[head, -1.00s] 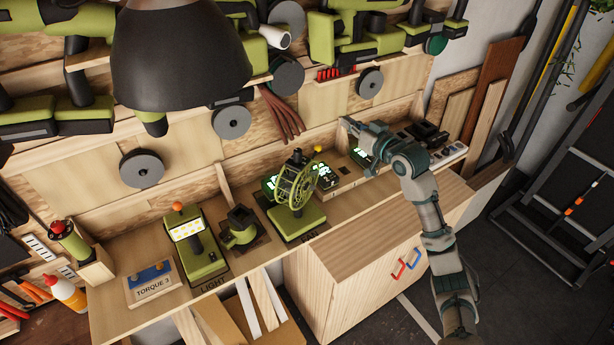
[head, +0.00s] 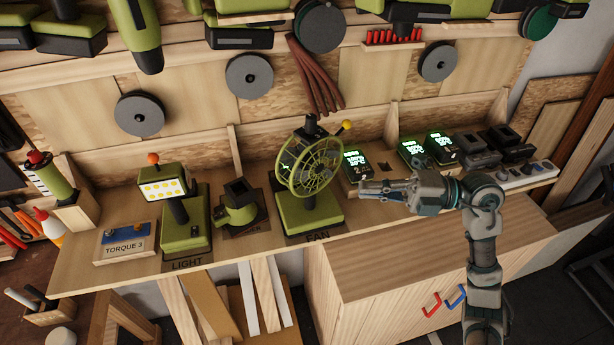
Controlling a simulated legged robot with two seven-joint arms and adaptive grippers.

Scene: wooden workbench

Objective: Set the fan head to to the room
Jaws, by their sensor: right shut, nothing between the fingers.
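The green fan stands on the workbench on its square base (head: 310,212), above a FAN label. Its round caged head (head: 308,166) is tilted and faces toward the front right. A yellow knob (head: 347,125) sticks up at the upper right of the head, and a dark piece tops it. My right gripper (head: 366,188) is shut and empty, to the right of the fan head and apart from it, pointing left. It is in front of a battery charger with a green display. My left gripper is not in view.
A light (head: 178,205) with an orange knob, a dark green holder (head: 240,205) and a TORQUE 3 box (head: 126,243) stand left of the fan. Chargers (head: 411,152) and a power strip (head: 522,174) line the bench on the right. Tools hang above. A wooden cabinet (head: 400,275) stands below.

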